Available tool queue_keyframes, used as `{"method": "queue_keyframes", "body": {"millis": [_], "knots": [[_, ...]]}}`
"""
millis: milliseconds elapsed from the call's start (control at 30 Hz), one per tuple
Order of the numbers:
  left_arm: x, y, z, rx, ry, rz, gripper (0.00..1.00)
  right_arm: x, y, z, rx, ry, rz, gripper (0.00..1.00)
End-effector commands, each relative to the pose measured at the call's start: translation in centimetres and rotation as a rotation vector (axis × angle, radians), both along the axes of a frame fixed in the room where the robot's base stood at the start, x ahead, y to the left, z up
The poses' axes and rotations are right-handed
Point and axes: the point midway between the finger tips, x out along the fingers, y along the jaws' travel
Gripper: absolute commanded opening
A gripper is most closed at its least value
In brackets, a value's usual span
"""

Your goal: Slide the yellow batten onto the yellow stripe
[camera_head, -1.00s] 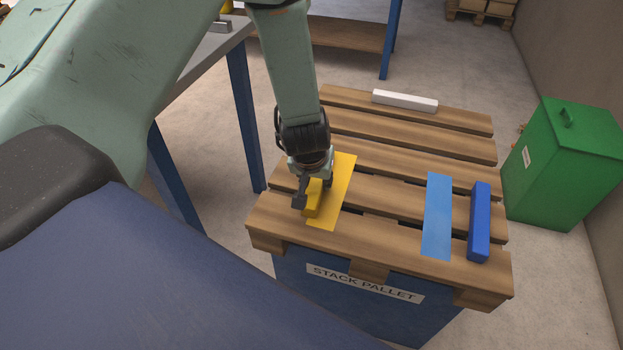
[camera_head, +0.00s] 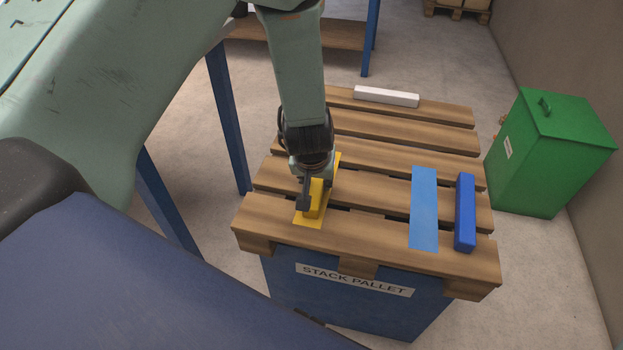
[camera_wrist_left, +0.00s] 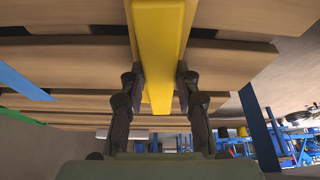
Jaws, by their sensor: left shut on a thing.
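The yellow batten (camera_head: 314,203) lies over the yellow stripe (camera_head: 306,223) on the pallet, running roughly along it. Stripe shows at its near end and beyond the gripper; the arm hides the rest. My left gripper (camera_head: 317,193) points down and is shut on the batten. My right gripper is not in view.
The slatted pallet (camera_head: 360,237) also carries a blue stripe (camera_head: 424,210), a blue batten (camera_head: 465,213) to its right and a white batten (camera_head: 386,97) at the back. A green bin (camera_head: 545,155) stands to the right. Bare slats lie between the yellow and blue stripes.

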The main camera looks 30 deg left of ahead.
Motion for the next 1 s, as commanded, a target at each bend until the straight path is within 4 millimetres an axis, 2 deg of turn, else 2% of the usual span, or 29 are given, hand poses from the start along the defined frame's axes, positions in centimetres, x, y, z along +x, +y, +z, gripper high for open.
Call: {"method": "queue_keyframes", "body": {"millis": [367,400,700,1000], "knots": [[0.10,-0.37,-0.03,0.000,0.000,0.001,0.00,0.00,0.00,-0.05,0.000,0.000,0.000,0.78],[0.10,-0.37,-0.03,0.000,0.000,0.001,0.33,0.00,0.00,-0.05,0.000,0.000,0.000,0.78],[0.10,-0.35,-0.02,0.000,0.000,0.000,0.58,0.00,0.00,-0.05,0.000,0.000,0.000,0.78],[0.07,-0.37,0.08,0.000,0.000,0.000,0.58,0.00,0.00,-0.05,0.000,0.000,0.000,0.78]]}}
